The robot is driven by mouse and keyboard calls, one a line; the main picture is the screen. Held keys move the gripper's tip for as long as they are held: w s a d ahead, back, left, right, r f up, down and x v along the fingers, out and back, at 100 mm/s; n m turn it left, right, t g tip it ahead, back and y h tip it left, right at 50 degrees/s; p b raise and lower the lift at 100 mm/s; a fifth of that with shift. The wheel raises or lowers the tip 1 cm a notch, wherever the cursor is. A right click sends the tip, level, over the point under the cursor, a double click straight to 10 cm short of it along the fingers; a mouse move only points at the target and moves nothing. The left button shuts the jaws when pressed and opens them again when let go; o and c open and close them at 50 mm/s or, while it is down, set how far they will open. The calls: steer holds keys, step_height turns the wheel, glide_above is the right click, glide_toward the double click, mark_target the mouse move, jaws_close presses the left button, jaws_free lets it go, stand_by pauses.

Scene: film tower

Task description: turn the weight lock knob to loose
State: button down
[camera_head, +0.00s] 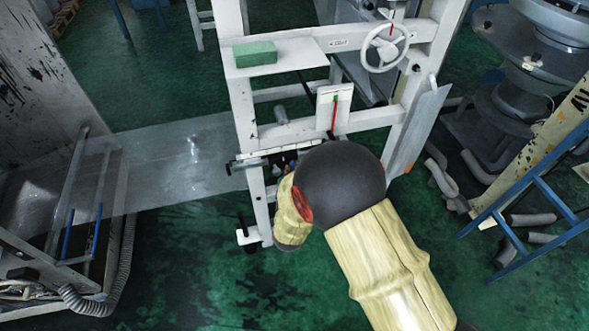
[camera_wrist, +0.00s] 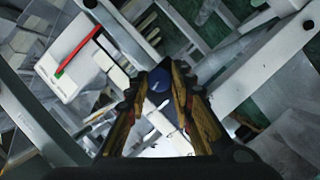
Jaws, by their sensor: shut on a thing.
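A dark knob with a bluish round face (camera_wrist: 159,79) sits between the two finger pads of my gripper (camera_wrist: 157,88) in the wrist view. The fingers are shut on it from both sides. I take it for the weight lock knob, but no loose or tight mark on it is legible. In the head view my arm comes in from the lower right and its dark round joint covers most of the gripper and the knob. The white frame of the tower (camera_head: 246,110) stands just behind.
A white plate with a red and green strip (camera_head: 334,112) is above the work spot, also visible in the wrist view (camera_wrist: 70,66). A white handwheel (camera_head: 384,47) and a green block (camera_head: 255,52) on a shelf are higher. Clear film (camera_head: 180,165) stretches left.

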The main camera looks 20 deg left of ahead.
steer(key=n+t, duration=0.1)
steer(key=n, duration=0.1)
steer(key=n+t, duration=0.1)
steer(key=n, duration=0.1)
steer(key=shift+a+f+n+h, duration=0.1)
steer(key=shift+f+n+h, duration=0.1)
steer(key=shift+n+h, duration=0.15)
steer(key=shift+n+t, duration=0.25)
steer(key=shift+t, duration=0.05)
steer(key=c, duration=1.6)
jaws_free()
steer(key=shift+o, duration=0.3)
steer(key=shift+s, duration=0.1)
steer(key=s+d, duration=0.2)
steer(key=s, duration=0.9)
steer(key=shift+s, duration=0.35)
steer(key=shift+r, duration=0.1)
